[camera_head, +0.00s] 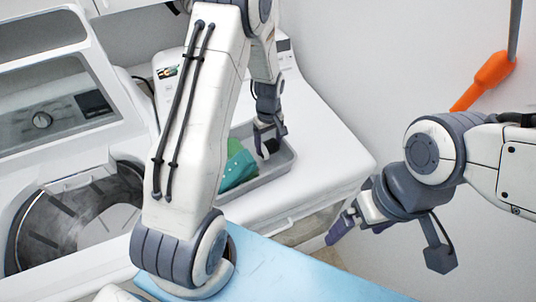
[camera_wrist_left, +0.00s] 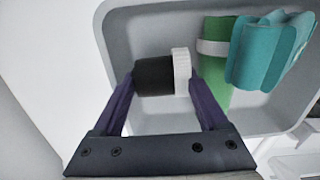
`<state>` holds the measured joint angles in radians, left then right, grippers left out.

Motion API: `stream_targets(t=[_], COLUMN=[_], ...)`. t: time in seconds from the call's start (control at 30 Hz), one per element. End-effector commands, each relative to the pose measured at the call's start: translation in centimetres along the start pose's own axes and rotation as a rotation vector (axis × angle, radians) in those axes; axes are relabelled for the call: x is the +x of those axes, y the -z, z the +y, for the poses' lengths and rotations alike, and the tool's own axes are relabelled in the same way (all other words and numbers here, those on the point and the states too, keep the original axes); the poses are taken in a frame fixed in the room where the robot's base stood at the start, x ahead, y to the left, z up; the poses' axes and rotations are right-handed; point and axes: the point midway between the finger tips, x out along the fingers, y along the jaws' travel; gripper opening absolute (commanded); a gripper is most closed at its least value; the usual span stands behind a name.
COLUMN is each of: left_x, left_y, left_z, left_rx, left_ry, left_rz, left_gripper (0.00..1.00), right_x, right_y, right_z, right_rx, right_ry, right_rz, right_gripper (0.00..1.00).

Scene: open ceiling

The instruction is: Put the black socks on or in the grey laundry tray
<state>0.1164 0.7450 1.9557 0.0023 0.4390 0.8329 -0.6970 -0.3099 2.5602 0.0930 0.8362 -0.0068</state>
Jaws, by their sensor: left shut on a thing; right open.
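The black socks (camera_wrist_left: 153,76) are a small dark roll with a white ribbed band, and they show between my left fingers in the left wrist view. My left gripper (camera_head: 269,140) is shut on them, over the inside of the grey laundry tray (camera_wrist_left: 113,42). In the head view the tray (camera_head: 278,170) lies on the white machine top, partly hidden by my left arm. The socks are small and hard to make out there. I cannot tell whether they touch the tray floor. My right gripper (camera_head: 352,226) is open and empty, apart from the tray at the right.
A green roll with a white band (camera_wrist_left: 215,75) and a teal folded cloth (camera_wrist_left: 262,50) lie in the tray's right part. An open washer drum (camera_head: 75,225) is at the left. A light blue surface (camera_head: 290,275) is in front. An orange-handled object (camera_head: 487,80) is at upper right.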

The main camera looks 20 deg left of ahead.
Motion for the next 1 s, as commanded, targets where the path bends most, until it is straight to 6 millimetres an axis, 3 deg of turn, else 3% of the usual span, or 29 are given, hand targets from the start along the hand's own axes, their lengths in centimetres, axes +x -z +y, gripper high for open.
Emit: stream_targets(t=[0.33, 0.77, 0.8, 1.0], left_x=[4.1, 4.5, 4.4, 4.4], left_y=[0.0, 0.0, 0.0, 0.0], left_z=[0.1, 0.1, 0.1, 0.1], left_rx=[0.003, 0.003, 0.003, 0.003], left_ry=[0.001, 0.001, 0.001, 0.001], left_rz=[-0.001, -0.001, -0.001, -0.001], left_gripper=[0.17, 0.17, 0.88, 0.89], right_x=[3.2, 3.4, 3.3, 3.3], right_y=[-0.2, -0.2, -0.2, -0.2], right_z=[0.2, 0.2, 0.2, 0.2], right_rx=[0.005, 0.006, 0.006, 0.006], right_ry=[0.000, 0.000, 0.000, 0.000], right_rz=[0.000, 0.000, 0.000, 0.000], right_gripper=[1.00, 1.00, 1.00, 1.00])
